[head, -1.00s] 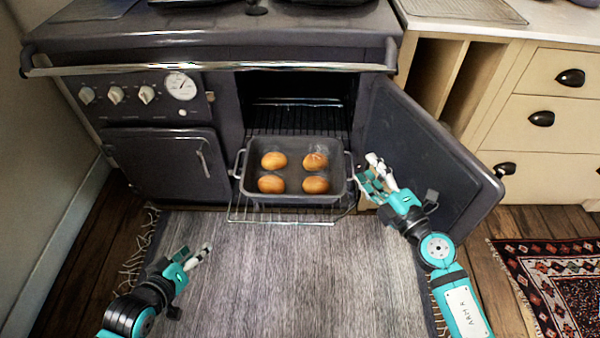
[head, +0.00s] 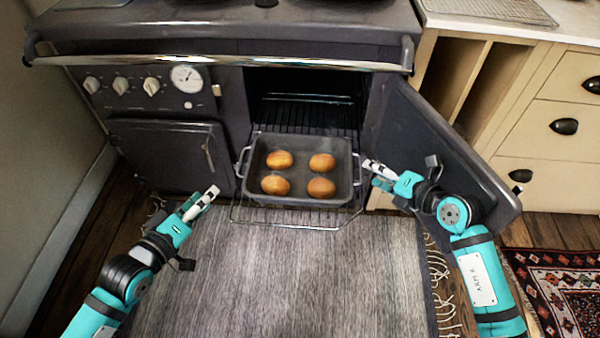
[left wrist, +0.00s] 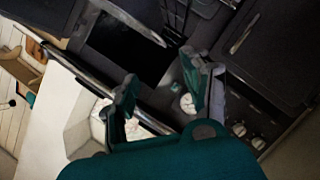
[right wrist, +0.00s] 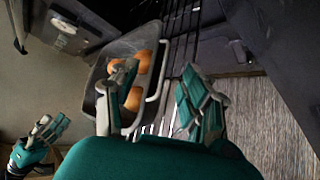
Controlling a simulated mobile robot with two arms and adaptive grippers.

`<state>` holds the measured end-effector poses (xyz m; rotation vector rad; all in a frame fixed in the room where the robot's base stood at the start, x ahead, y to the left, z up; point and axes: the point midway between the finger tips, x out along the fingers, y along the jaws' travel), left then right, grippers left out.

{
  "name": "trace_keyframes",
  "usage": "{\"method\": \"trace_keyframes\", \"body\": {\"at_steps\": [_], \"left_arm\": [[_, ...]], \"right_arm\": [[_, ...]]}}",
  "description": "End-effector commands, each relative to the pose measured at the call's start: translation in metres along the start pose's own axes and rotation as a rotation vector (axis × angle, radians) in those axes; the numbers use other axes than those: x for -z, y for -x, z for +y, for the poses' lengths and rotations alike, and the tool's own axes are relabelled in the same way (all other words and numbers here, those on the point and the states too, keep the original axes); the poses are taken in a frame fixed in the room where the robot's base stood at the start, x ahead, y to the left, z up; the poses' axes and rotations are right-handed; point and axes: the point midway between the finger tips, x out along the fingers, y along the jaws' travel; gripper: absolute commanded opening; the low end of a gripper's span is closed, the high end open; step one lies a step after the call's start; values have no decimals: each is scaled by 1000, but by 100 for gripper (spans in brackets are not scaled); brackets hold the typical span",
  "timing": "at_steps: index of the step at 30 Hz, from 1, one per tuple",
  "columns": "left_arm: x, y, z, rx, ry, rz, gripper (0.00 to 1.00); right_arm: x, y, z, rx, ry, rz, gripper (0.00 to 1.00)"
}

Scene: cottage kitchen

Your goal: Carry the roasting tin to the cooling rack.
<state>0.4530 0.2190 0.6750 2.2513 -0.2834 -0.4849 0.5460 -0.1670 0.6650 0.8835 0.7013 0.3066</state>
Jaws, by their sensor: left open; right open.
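The grey roasting tin (head: 300,197), with several browned rolls in it, sits on the pulled-out wire oven shelf (head: 290,222). It has a loop handle at each end. My right gripper (head: 368,166) is open beside the tin's right handle (head: 357,168); in the right wrist view, the handle (right wrist: 160,72) shows beyond and between the spread fingers (right wrist: 158,100). Contact cannot be told. My left gripper (head: 212,192) is open and empty, left of and below the tin's left handle (head: 241,162). The cooling rack (head: 490,10) appears to be the wire rack on the right counter.
The oven door (head: 440,140) stands open to the right, close behind my right arm. The stove's front rail (head: 220,61) runs above the oven opening. A grey rug (head: 280,280) covers the floor in front. Cream drawers (head: 565,125) stand at right.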

Motion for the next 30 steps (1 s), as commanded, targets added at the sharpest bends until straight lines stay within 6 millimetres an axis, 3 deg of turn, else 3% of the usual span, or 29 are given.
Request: {"method": "trace_keyframes", "body": {"at_steps": [18,24,30], "left_arm": [[0,-122,1,-2,1,0,49],[1,-148,1,-2,0,1,49],[0,-158,1,-1,-1,-1,49]], "right_arm": [[0,-52,0,-1,-1,0,47],[0,-64,0,0,-1,1,47],[0,-68,0,0,-1,1,47]]}}
